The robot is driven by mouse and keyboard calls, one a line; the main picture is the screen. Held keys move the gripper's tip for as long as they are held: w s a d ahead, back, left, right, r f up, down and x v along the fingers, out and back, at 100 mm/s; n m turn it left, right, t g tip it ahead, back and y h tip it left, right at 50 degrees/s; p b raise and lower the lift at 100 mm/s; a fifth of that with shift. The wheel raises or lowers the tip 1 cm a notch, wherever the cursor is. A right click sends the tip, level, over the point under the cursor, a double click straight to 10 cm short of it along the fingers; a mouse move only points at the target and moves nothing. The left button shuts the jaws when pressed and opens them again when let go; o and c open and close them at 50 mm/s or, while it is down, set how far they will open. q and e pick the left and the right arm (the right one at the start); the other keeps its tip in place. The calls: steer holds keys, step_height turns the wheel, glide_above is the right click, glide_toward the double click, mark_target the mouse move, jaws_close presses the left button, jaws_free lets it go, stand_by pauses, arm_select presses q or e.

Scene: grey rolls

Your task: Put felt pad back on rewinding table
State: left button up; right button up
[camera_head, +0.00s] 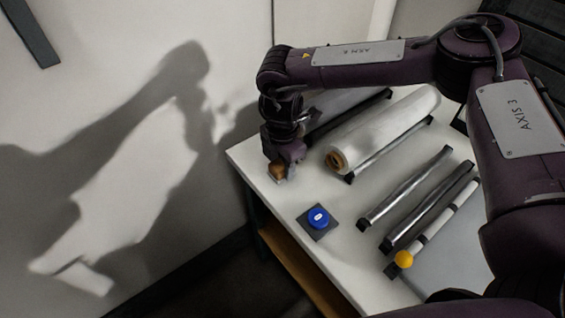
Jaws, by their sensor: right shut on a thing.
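My right gripper (280,171) points down at the far left corner of the white rewinding table (300,256). It is shut on a small orange-brown block (276,172), which looks like the felt pad. The gripper's fingers partly hide the block. It is at or just above the tabletop; I cannot tell whether it touches. My left gripper is not in view.
A white film roll (388,126) with a brown core lies on rollers right of the gripper. Metal bars (405,188) cross the table. A blue button (318,217) sits on a dark plate. A wall stands at left.

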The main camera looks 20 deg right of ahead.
steer(key=shift+f, duration=0.1)
steer(key=o, duration=0.9)
steer(key=shift+o, duration=0.2)
step_height(320, 180, up, 12)
stand_by(0.4)
